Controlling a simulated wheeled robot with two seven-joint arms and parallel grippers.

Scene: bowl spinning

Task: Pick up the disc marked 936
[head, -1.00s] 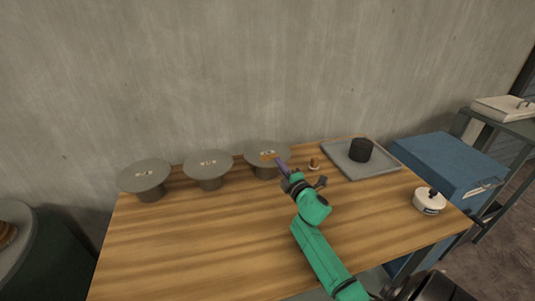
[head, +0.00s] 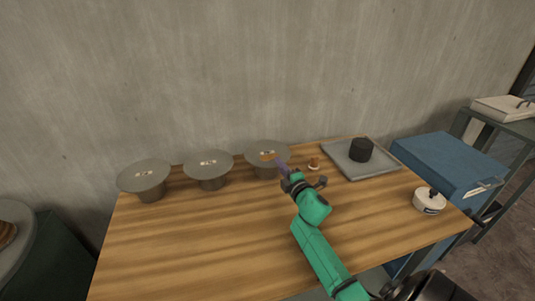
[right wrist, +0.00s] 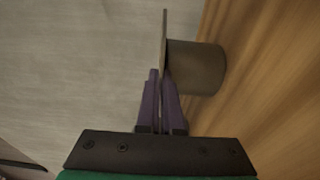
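Three round grey discs, each on a short cylinder stand, are in a row along the wall side of the table: a left disc (head: 145,174), a middle disc (head: 208,163) and a right disc (head: 268,153). Their markings are too small to read; the right disc has an orange mark. My right gripper (head: 281,166) is at the near right rim of the right disc. In the right wrist view, its purple fingers (right wrist: 160,82) are close together on either side of the edge-on disc (right wrist: 165,36), seemingly pinching it. The disc is still at its stand (right wrist: 197,68). My left gripper is out of view.
A small brown object (head: 314,164) is right of the gripper. A grey tray (head: 385,166) holds a black cylinder (head: 361,150). A white round item (head: 429,202) is near the right edge. The table's left front (head: 190,240) is clear. A blue cabinet (head: 450,160) stands right.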

